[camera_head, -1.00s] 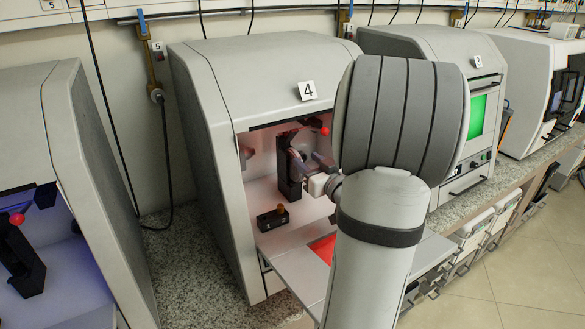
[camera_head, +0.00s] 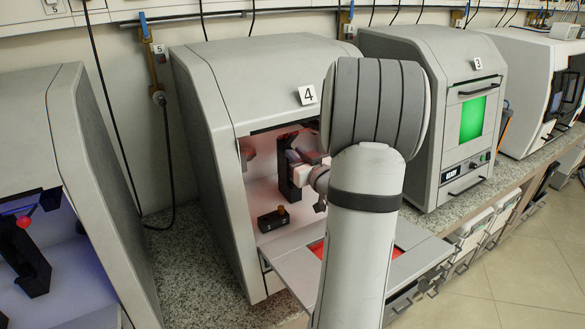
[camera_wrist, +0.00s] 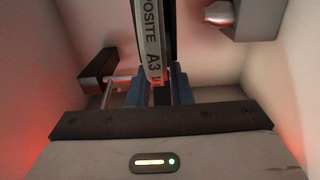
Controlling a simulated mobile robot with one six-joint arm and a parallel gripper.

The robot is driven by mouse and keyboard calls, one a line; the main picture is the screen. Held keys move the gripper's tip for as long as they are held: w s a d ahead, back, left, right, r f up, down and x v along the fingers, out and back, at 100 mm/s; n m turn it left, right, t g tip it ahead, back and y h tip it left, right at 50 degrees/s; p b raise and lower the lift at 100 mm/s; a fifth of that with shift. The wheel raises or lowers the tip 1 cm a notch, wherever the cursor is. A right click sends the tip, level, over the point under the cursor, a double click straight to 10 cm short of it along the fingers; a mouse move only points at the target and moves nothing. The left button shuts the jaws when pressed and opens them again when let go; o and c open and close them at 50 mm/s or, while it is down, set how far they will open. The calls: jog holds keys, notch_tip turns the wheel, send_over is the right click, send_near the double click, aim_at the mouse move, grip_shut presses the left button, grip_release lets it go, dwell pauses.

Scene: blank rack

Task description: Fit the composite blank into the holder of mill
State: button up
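The composite blank (camera_wrist: 152,45) shows edge-on in the wrist view, its rim label reading "...POSITE A3". My gripper (camera_wrist: 158,88) has its blue fingers either side of the blank's near end and appears shut on it. The black holder (camera_head: 288,182) stands upright inside the open chamber of mill 4 (camera_head: 262,75). In the wrist view a dark upright part (camera_wrist: 172,25) lies directly behind the blank. In the head view my gripper (camera_head: 303,170) is inside the chamber, right beside the holder. My arm hides part of the chamber, and whether the blank is seated cannot be told.
A small black block with a brown knob (camera_head: 273,219) sits on the chamber floor, left of the holder. The lowered door (camera_head: 290,262) juts out in front. Chamber walls are close on both sides. Mill 3 (camera_head: 470,110) stands closed at right.

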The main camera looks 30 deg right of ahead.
grip_shut()
jog(key=shift+r, duration=0.1)
